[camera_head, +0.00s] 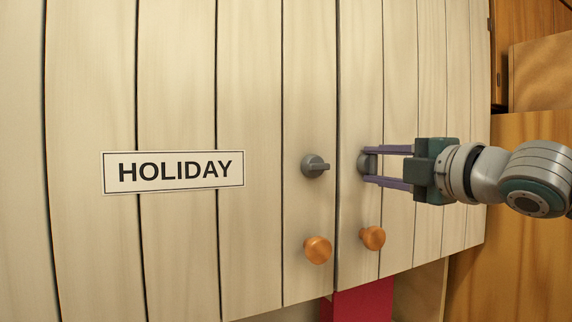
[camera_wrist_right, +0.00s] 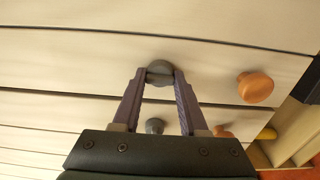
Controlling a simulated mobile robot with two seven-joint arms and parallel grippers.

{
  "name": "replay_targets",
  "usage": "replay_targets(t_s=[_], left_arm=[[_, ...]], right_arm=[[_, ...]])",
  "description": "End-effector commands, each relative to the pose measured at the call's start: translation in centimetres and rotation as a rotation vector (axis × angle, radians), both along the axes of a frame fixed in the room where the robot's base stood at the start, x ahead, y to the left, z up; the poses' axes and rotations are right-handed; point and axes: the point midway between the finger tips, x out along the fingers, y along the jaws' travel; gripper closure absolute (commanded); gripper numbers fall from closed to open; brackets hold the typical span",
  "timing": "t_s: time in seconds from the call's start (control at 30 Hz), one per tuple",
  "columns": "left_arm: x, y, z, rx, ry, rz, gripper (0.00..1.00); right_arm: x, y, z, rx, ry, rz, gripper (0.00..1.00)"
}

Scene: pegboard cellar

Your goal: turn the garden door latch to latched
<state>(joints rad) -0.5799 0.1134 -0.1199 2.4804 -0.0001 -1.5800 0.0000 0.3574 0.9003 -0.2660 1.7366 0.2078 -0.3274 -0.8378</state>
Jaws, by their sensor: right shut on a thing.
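A grey round latch (camera_head: 367,163) sits on the pale plank door to the right of the seam. My right gripper (camera_head: 368,165) comes in from the right and is shut on this latch, one finger above it and one below. In the right wrist view the latch (camera_wrist_right: 159,70) shows between the fingertips, its turning bar clasped and partly hidden. A second grey latch (camera_head: 314,166) is on the left door, its bar pointing right, roughly level; nothing touches it. The only sign in view reads "HOLIDAY" (camera_head: 174,171), on the left door. My left gripper is not in view.
Orange wooden knobs stick out below the latches, one on the left door (camera_head: 318,250) and one on the right door (camera_head: 372,237), close under my gripper. A red thing (camera_head: 362,302) shows below the doors. Brown wooden panels (camera_head: 520,240) stand at the right.

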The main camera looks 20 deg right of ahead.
Motion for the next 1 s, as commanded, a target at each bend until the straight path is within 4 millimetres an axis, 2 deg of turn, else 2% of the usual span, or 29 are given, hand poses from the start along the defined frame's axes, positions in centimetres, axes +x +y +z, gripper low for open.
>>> replay_targets(t_s=[0.47,1.0], left_arm=[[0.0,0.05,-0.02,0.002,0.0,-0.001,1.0],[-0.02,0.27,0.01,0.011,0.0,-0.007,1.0]], right_arm=[[0.01,-0.05,-0.02,0.073,0.006,-0.002,1.0],[0.02,-0.09,-0.05,0.527,0.043,-0.004,1.0]])
